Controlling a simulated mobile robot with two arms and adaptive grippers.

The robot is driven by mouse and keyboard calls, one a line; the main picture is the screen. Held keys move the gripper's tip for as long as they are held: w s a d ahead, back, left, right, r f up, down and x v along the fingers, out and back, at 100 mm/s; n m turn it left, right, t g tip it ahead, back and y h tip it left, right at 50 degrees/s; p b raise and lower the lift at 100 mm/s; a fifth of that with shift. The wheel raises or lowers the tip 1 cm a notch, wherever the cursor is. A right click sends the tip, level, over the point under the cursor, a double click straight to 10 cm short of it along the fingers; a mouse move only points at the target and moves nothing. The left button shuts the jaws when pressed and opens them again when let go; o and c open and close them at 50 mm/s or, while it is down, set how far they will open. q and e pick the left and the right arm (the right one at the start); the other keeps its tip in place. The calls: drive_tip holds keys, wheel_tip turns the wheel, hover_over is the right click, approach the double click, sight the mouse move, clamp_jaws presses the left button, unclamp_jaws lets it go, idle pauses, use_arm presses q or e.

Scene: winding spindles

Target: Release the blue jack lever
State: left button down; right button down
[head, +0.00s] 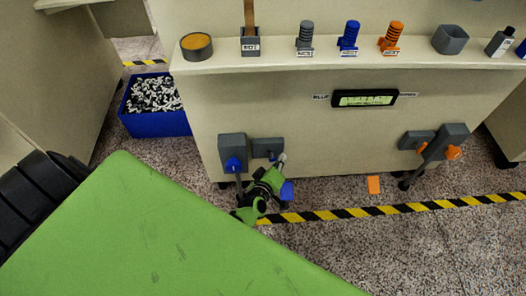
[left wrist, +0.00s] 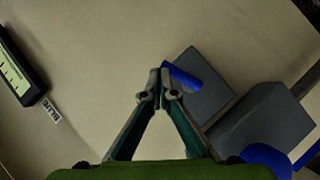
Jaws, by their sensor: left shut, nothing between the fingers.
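The blue jack (head: 232,148) is a grey block on the lower left of the white cabinet front, with a blue hub (head: 233,165) and a dark bar slanting down from it. A smaller grey block (head: 267,147) sits beside it on the right. My left gripper (head: 281,161) is just in front of this smaller block. In the left wrist view, the left gripper's fingertips (left wrist: 160,76) meet with nothing between them. A short blue peg (left wrist: 183,76) on the smaller block is right beside the fingertips; whether they touch it I cannot tell. My right gripper is out of view.
A matching orange jack (head: 448,142) is on the cabinet's right side. A display (head: 365,98) is between them. Grey, blue and orange spindles stand on the shelf. A blue bin (head: 156,121) is at left.

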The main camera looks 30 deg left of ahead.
use_arm(q)
drive_tip(key=shift+w+d+f, duration=0.15)
drive_tip(key=shift+d+f, duration=0.1)
drive_tip(key=shift+f, duration=0.05)
idle(0.5)
idle(0.4)
drive_tip(key=v, duration=1.2)
drive_tip(key=shift+d, duration=0.1)
